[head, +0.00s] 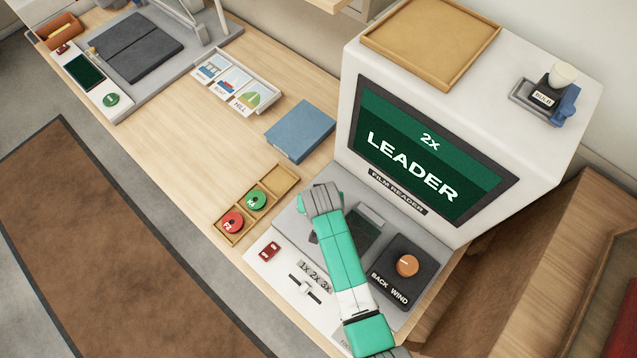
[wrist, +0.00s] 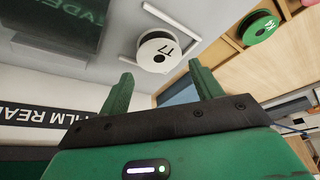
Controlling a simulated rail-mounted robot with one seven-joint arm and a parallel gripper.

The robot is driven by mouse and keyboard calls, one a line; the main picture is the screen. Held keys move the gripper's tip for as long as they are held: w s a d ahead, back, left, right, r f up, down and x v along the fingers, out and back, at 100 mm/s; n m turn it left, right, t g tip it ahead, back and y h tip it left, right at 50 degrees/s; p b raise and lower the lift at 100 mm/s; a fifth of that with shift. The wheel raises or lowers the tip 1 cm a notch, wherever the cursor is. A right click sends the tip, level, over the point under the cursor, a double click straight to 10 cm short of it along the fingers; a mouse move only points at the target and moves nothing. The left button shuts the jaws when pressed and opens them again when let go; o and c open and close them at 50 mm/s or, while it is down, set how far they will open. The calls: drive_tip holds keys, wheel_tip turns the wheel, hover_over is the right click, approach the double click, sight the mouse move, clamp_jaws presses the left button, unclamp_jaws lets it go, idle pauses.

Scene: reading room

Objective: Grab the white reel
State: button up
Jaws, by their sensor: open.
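The white reel (wrist: 158,52) shows in the wrist view, its face with dark lettering and a dark centre hole, on the grey film reader deck. In the head view I cannot make it out; my arm covers that part of the deck. My gripper (wrist: 160,72) is open, its two green fingers apart with nothing between them. The reel appears just beyond the fingertips, roughly centred between them; I cannot tell the exact gap. In the head view my gripper (head: 320,200) is over the left part of the reader deck.
A wooden tray (head: 285,180) left of the reader holds a red reel (head: 232,222) and a green reel (head: 256,200); one compartment is empty. A blue book (head: 300,130) lies behind it. The reader's screen (head: 430,150) rises behind the deck, and an orange knob (head: 407,265) stands at right.

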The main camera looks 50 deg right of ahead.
drive_tip(key=b+x, duration=0.1)
drive_tip(key=x, duration=0.4)
drive_tip(key=shift+s+a+f, duration=0.15)
drive_tip(key=shift+s, duration=0.05)
drive_tip(key=c, duration=0.7)
wheel_tip(320, 180, up, 10)
drive_tip(key=shift+r+p, duration=0.1)
drive_tip(key=shift+p, duration=0.75)
